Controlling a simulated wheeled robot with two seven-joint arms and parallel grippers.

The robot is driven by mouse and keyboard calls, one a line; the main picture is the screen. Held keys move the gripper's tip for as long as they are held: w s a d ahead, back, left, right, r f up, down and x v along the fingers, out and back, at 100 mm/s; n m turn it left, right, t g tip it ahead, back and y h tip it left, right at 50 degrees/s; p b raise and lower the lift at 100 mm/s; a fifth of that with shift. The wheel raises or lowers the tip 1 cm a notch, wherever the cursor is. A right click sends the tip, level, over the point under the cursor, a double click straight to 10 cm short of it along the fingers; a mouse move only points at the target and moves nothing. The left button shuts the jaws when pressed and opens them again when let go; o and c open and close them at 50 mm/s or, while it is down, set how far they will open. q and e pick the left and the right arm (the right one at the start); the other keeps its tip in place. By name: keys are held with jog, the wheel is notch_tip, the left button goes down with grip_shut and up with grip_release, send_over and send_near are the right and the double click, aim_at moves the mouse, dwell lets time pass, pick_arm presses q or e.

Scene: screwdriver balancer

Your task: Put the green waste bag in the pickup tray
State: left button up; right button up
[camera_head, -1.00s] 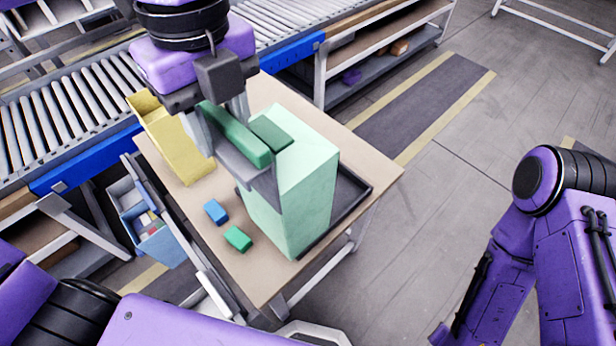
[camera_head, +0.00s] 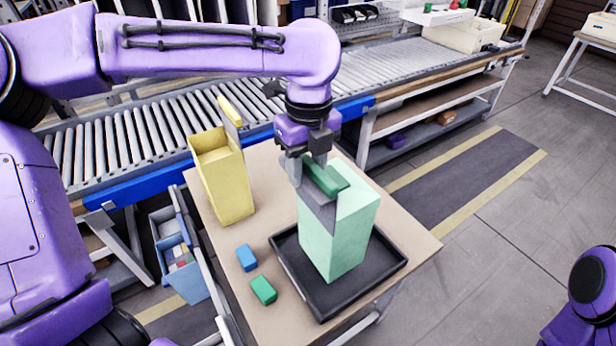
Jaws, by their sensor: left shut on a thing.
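The green waste bag (camera_head: 335,240) is a tall, light green block with a darker green strip on top. It is upright within the outline of the black pickup tray (camera_head: 318,306) on the table. I cannot tell whether its base touches the tray floor. My left gripper (camera_head: 322,188) points down from above and is shut on the dark green top of the bag. The gripper hides part of that top. My right gripper is out of view.
A yellow bin (camera_head: 232,190) stands at the table's back left. A blue block (camera_head: 247,257) and a small green block (camera_head: 263,290) lie left of the tray. A roller conveyor (camera_head: 150,135) runs behind the table (camera_head: 405,222). Blue bins (camera_head: 188,278) hang at the left.

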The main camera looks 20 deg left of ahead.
pick_arm(q)
jog(key=shift+w+f, duration=0.25)
jog(key=shift+w, duration=0.05)
jog(key=shift+w+f, duration=0.1)
jog(key=shift+f, duration=1.6)
jog(key=o, duration=1.1)
jog(key=shift+f, duration=0.15)
jog(key=shift+c, duration=0.2)
notch_tip(320, 180, up, 12)
jog(key=shift+w+d+r, duration=0.1)
jog(key=shift+d+r, duration=0.05)
